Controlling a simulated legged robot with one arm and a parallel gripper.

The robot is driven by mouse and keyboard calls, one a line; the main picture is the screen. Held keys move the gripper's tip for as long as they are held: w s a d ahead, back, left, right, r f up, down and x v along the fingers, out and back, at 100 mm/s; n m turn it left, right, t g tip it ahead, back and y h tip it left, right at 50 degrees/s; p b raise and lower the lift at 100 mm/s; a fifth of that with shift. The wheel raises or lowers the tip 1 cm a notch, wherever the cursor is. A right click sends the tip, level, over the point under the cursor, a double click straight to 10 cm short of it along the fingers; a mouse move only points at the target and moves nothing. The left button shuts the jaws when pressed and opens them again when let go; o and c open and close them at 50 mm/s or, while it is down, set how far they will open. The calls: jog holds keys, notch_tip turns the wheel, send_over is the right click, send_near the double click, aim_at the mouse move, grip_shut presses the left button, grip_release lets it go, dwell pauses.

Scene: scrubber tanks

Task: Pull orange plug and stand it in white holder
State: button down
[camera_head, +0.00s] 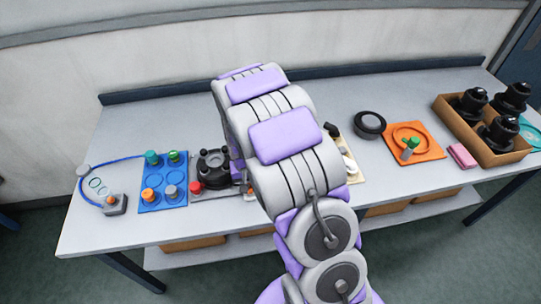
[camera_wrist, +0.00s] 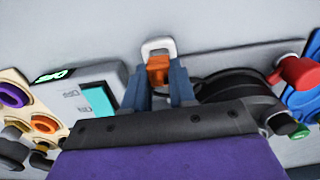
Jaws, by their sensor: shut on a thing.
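My gripper (camera_wrist: 160,82) is at the top middle of the wrist view, its two blue-grey fingers shut on an orange plug (camera_wrist: 158,64). A pale, loop-shaped piece (camera_wrist: 158,46) shows just beyond the plug; I cannot tell whether it is part of the plug or the white holder. I also cannot tell whether the plug is clear of any socket. In the head view my arm hides the gripper and the plug. I cannot make out a white holder for certain in either view.
A white device with a teal screen (camera_wrist: 98,98) lies left of my fingers in the wrist view; a black round fitting (camera_wrist: 235,86) lies right. In the head view stand a blue board (camera_head: 163,203), an orange tray (camera_head: 428,151) and a box of black parts (camera_head: 470,133).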

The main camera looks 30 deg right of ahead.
jog(key=shift+f, duration=0.15)
jog(key=shift+f, duration=0.9)
jog(key=shift+c, duration=1.8)
grip_release()
jog(key=shift+r+p, duration=1.5)
jog(key=shift+r, duration=2.75)
